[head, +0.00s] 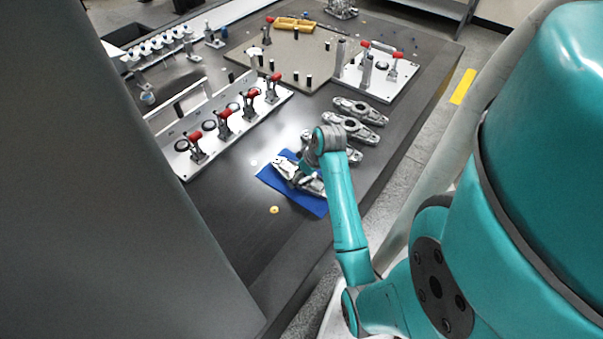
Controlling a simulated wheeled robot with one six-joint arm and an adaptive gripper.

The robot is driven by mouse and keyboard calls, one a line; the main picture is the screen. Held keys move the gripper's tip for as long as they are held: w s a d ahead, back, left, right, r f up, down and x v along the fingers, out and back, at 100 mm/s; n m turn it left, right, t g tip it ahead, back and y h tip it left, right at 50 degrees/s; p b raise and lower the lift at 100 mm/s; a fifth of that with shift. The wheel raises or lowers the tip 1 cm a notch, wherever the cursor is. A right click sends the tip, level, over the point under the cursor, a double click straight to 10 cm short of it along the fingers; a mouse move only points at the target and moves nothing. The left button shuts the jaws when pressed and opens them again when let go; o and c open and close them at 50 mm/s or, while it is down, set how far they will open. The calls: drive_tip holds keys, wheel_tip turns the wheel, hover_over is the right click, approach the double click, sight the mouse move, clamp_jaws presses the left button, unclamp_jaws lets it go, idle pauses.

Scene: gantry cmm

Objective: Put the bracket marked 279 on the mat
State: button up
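The blue mat (268,177) lies on the dark table, left of my arm's wrist. A grey metal bracket (284,166) lies over the mat, slanting from upper left to lower right. My gripper (302,179) is directly over this bracket and hides its middle. The fingers are too small and covered to show whether they are open or shut on it. Other similar grey brackets lie in a row behind: a far one (360,111), a middle one (351,127), and a nearer one (350,154) partly hidden by my wrist. No number, 279 included, is readable on any bracket.
A white fixture plate (235,133) with red-handled clamps stands left of the mat. Another clamp plate (383,80) and a beige plate with pegs (318,65) stand farther back. A small yellow item (274,210) lies near the mat. Table is clear toward the lower left.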

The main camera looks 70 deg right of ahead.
drive_tip(key=shift+v, duration=3.9)
